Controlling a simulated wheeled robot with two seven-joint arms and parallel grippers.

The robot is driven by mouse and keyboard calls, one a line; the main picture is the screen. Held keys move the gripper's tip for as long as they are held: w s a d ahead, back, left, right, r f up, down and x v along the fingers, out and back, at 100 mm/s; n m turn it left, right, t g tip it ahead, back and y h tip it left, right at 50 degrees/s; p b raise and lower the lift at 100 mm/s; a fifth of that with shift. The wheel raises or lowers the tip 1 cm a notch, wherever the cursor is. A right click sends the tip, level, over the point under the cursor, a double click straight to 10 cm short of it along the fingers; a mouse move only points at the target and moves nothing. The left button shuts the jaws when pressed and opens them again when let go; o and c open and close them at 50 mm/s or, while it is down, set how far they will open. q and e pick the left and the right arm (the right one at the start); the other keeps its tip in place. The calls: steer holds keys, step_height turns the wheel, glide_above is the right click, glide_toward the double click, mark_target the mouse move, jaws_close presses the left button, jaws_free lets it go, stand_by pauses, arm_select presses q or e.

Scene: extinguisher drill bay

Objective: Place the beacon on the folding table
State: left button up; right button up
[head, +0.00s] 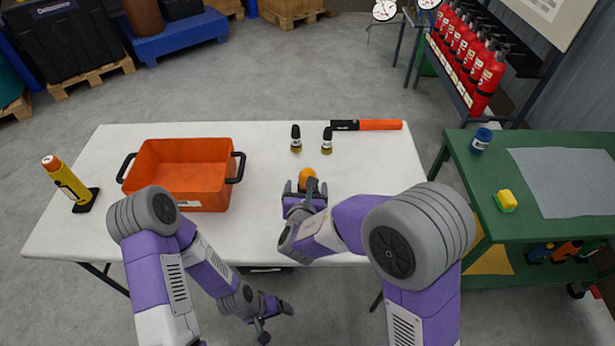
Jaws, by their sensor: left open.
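The white folding table (270,220) fills the middle of the head view. A small rounded orange object (307,173), which looks like the beacon's dome, shows at the fingertips of my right gripper (306,186), over the near middle of the table. The gripper hides its lower part, so I cannot tell whether it is held or whether it touches the tabletop. My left gripper (268,318) is open and empty, in front of the table's near edge and away from the orange object.
An orange crate (183,203) and a yellow upright device (66,182) on a black base stand at left. A green bench (490,225) stands right.

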steer(key=v, duration=0.4)
stand_by(0.5)
